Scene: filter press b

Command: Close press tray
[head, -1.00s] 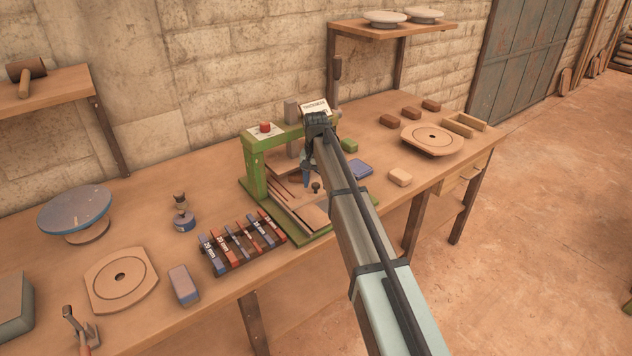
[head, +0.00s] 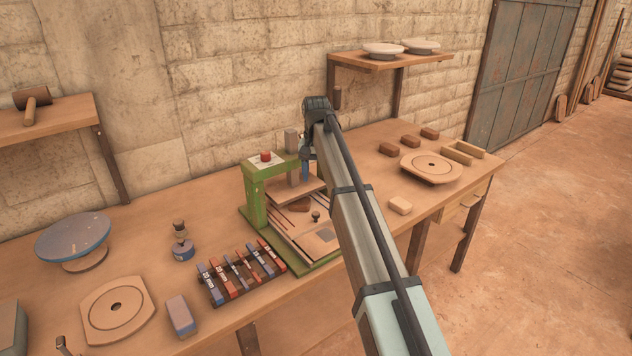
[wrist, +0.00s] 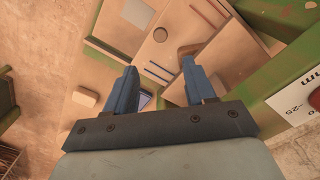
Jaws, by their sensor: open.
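The green press (head: 256,187) stands on the workbench, with a red button on its top. Its flat tray (head: 308,232) sticks out at the front, with a small dark knob (head: 316,216) on it. The tray also shows in the wrist view (wrist: 165,45), below my gripper. A dark brownish piece (head: 300,205) lies toward the tray's back, under the raised press plate. My gripper (wrist: 155,82) is open, its two blue fingers apart with nothing between them. In the head view it is up beside the press's right side, mostly hidden behind my arm.
A rack of red and blue bars (head: 240,269) stands left of the press. A pale block (head: 400,205) and a round disc (head: 431,166) lie on the right. Bench around them is partly clear.

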